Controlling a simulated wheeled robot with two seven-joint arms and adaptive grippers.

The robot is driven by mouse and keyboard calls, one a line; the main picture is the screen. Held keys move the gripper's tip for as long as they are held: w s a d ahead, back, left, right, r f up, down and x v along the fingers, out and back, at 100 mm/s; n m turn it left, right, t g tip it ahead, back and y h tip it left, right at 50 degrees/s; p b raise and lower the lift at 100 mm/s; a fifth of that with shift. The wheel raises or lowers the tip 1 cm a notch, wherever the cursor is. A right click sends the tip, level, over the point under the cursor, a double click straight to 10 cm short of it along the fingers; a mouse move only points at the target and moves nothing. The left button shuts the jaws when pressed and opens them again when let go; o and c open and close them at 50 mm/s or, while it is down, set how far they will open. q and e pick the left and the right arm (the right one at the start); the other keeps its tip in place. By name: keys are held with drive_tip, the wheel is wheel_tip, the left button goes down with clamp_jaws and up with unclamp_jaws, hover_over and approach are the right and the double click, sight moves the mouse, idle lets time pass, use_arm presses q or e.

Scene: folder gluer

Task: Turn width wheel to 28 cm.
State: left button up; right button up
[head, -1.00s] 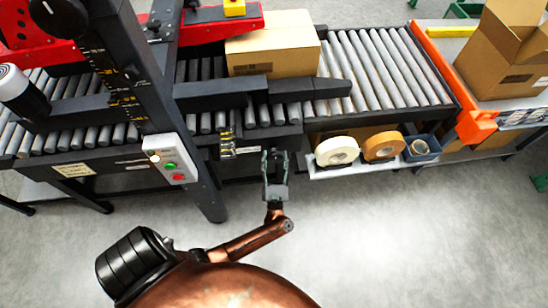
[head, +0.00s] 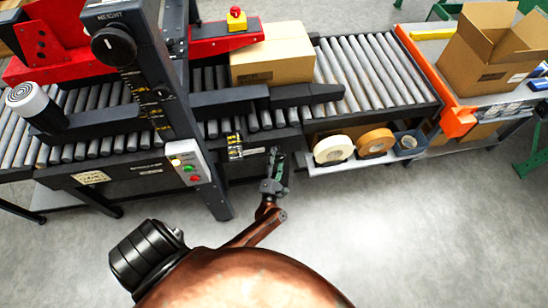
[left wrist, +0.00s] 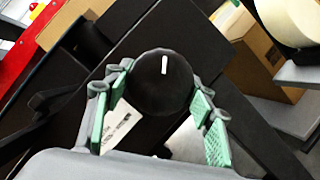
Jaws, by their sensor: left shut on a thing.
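The width wheel, a round black knob (left wrist: 165,82) with a white pointer line, sits between the green-padded fingers of my left gripper in the left wrist view. The pointer line aims nearly straight up in that picture. My left gripper (head: 275,160) is shut on the knob at the front side of the conveyor. In the head view the gripper covers the knob. A small scale plate with yellow marks (head: 235,147) is just left of the gripper, too small to read. My right gripper is not in view.
The post left of the gripper carries a height knob (head: 113,46) and a button box (head: 188,162). A cardboard box (head: 272,58) lies on the rollers. A shelf with tape rolls (head: 333,149) is right of the gripper. The floor in front is clear.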

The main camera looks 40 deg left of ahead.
use_arm(q)
drive_tip(key=m+p, duration=0.2)
drive_tip(key=m+h+p, duration=0.1)
drive_tip(key=shift+r+m+g+p, duration=0.25)
drive_tip(key=shift+m+g+p, duration=0.05)
drive_tip(key=shift+g+p, duration=0.1)
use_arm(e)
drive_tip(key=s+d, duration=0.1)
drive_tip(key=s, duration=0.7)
use_arm(q)
drive_tip(key=m+g+p, duration=0.1)
drive_tip(key=m+p, duration=0.1)
drive_tip(key=shift+h+p, duration=0.3)
drive_tip(key=shift+p, duration=0.05)
drive_tip(key=shift+f+m+p, duration=0.15)
drive_tip(key=shift+m+p, duration=0.65)
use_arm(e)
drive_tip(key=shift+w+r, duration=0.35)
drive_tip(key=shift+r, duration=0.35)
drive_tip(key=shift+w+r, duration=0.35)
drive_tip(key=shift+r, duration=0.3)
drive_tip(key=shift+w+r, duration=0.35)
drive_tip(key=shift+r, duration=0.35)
use_arm(q)
drive_tip(key=o, duration=1.2)
